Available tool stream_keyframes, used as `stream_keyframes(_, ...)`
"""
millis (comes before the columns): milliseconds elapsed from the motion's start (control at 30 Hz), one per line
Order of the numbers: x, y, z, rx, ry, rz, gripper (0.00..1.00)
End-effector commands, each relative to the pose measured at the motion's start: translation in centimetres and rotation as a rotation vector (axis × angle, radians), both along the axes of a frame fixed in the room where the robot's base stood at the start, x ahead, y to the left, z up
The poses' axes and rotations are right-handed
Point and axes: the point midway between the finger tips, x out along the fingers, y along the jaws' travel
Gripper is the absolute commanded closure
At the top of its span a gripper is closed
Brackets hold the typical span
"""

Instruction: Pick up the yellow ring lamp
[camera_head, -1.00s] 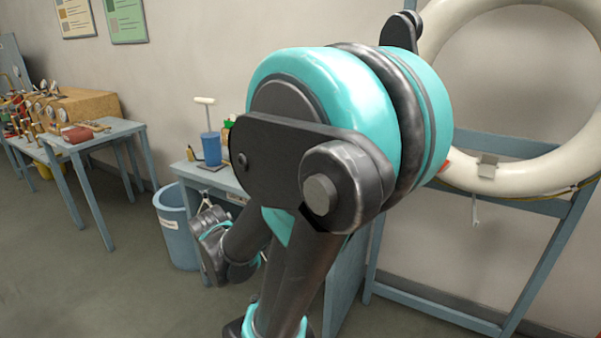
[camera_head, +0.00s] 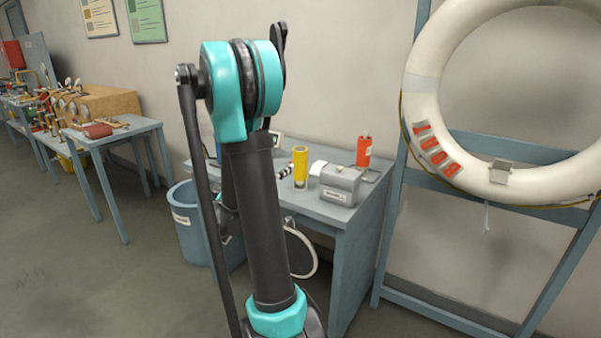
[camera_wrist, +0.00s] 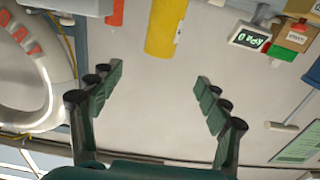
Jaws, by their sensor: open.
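The only yellow upright thing on the near bench is a yellow cylinder (camera_head: 300,168), which I take to be the ring lamp. It stands near the bench's middle in the head view. In the wrist view, which looks upside down, the yellow cylinder (camera_wrist: 166,26) is cut by the top edge. My gripper (camera_wrist: 157,82) is open, its two dark fingers spread with nothing between them. The cylinder lies beyond the fingertips, toward the top of that picture, apart from them. In the head view my arm hides most of my gripper.
The blue-grey bench (camera_head: 350,217) also holds a grey box (camera_head: 341,186) and an orange-red cylinder (camera_head: 364,151) right of the yellow one. A small display (camera_wrist: 250,37) shows in the wrist view. A blue bin (camera_head: 187,240) stands left. A large white ring (camera_head: 423,80) is on a stand right.

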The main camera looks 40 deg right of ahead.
Motion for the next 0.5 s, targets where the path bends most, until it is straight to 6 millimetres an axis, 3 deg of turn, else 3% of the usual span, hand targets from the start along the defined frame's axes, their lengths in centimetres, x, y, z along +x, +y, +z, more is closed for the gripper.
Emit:
stream_keyframes(300,2.3,-6.0,0.0,0.001,0.002,-0.004,0.24)
stream_keyframes(500,3.4,-8.4,0.0,0.001,0.003,-0.001,0.24)
